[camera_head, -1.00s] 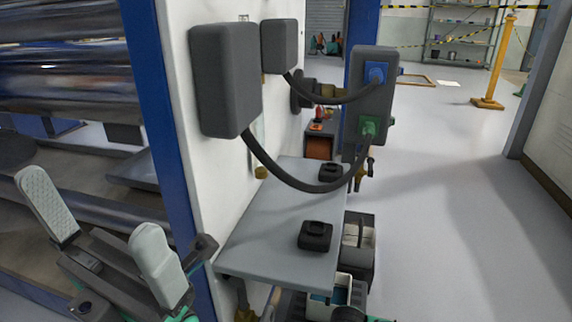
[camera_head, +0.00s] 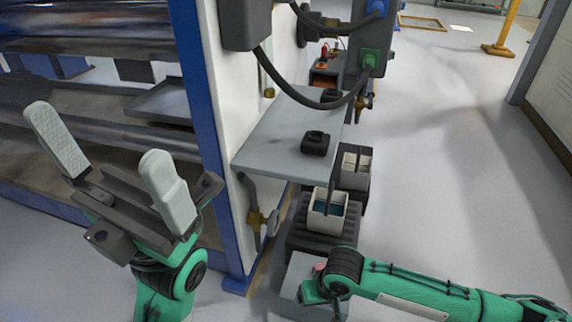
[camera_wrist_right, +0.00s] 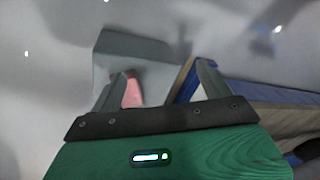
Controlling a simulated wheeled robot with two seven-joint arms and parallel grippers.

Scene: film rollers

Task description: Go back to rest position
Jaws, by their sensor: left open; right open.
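My left gripper (camera_head: 100,138) is at the left in the head view. Its two pale ribbed fingers point up and stand wide apart with nothing between them. It is in front of the roller machine, left of the blue post (camera_head: 197,110). My right arm comes in from the lower right, and its green end is near the floor below the shelf; its fingers are hard to make out there. In the right wrist view my right gripper (camera_wrist_right: 158,88) has its fingers apart. A grey plate with a pink patch (camera_wrist_right: 132,90) shows beyond them; I cannot tell what it is.
A grey shelf (camera_head: 270,140) sticks out from the white machine wall, with a black device (camera_head: 315,143) on it. Boxes and a white container (camera_head: 327,212) stand below it. A cable hangs from the grey box (camera_head: 368,60). Clear floor (camera_head: 450,180) lies to the right.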

